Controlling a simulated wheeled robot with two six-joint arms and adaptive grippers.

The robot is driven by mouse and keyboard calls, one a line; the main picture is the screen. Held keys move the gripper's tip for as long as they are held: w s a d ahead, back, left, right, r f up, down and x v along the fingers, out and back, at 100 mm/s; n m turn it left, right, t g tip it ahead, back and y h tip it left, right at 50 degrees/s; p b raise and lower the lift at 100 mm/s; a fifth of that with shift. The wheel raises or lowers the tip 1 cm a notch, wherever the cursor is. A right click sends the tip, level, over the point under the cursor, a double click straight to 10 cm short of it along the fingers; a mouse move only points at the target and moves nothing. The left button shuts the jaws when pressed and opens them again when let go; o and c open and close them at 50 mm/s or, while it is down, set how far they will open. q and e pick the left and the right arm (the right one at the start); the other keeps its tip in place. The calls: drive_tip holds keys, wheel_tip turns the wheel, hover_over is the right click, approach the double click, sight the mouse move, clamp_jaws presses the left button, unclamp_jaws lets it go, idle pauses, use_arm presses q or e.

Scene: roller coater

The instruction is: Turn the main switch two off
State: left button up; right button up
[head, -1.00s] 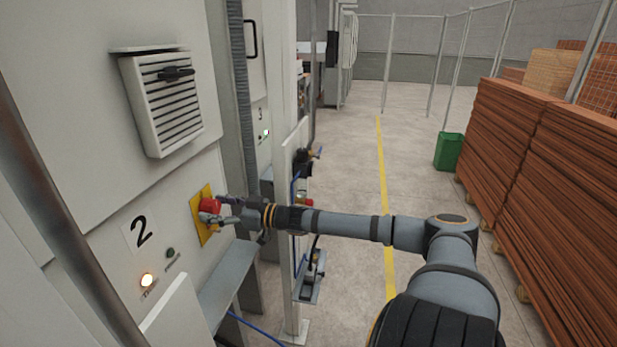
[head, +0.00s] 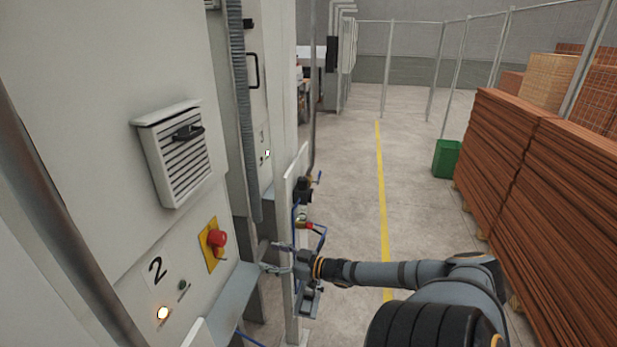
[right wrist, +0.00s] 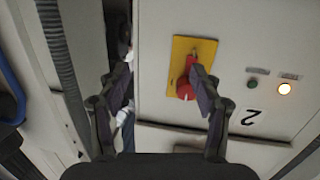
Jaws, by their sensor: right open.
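The main switch two is a red rotary knob (head: 217,238) on a yellow plate (head: 208,252), on the pale machine panel above and right of the number 2 label (head: 158,269). My right gripper (head: 272,257) is open and empty, right of the knob and apart from it. In the right wrist view the red knob (right wrist: 184,82) shows between the open fingers (right wrist: 162,80), closer to the right finger, which partly covers it and the plate (right wrist: 203,46). I cannot tell the knob's exact turn position. My left gripper is not in view.
An orange lamp (head: 163,313) glows beside a dark green button (head: 184,286) below the knob. A grey ledge (head: 232,292) juts out below the panel. A machine post with valves (head: 303,190) stands close to my right arm.

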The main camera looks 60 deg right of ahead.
drive_tip(key=s+d+f+m+g+h+b, duration=0.1)
drive_tip(key=s+d+f+h+b, duration=0.1)
drive_tip(key=f, duration=0.9)
drive_tip(key=s+d+f+m+g+h+b, duration=0.1)
drive_tip(key=s+d+f, duration=0.4)
drive_tip(key=f, duration=0.7)
drive_tip(key=shift+s+d+g+h+b, duration=0.2)
drive_tip(key=shift+s+g+h+b, duration=0.4)
drive_tip(key=shift+h+b, duration=0.7)
drive_tip(key=shift+w+f, duration=0.1)
drive_tip(key=shift+f, duration=0.05)
drive_tip(key=s+a+f+m+g+h+b, duration=0.1)
drive_tip(key=s+a+f+g, duration=0.2)
drive_tip(key=s+f, duration=0.65)
drive_tip(key=s+a+f+m+g+b, duration=0.1)
drive_tip(key=s+a+f+g, duration=0.4)
drive_tip(key=f, duration=0.8)
drive_tip(key=s+a+f+g+y, duration=0.1)
drive_tip(key=s+a+f+g, duration=0.1)
drive_tip(key=s+a+f, duration=0.4)
drive_tip(key=s+a+f+n+g+y+b, duration=0.1)
drive_tip(key=s+a+f+g, duration=0.1)
drive_tip(key=s+a+f, duration=0.4)
drive_tip(key=s+a, duration=0.4)
drive_tip(key=a, duration=0.1)
drive_tip(key=shift+s+a+b, duration=0.3)
drive_tip(key=shift+s, duration=0.1)
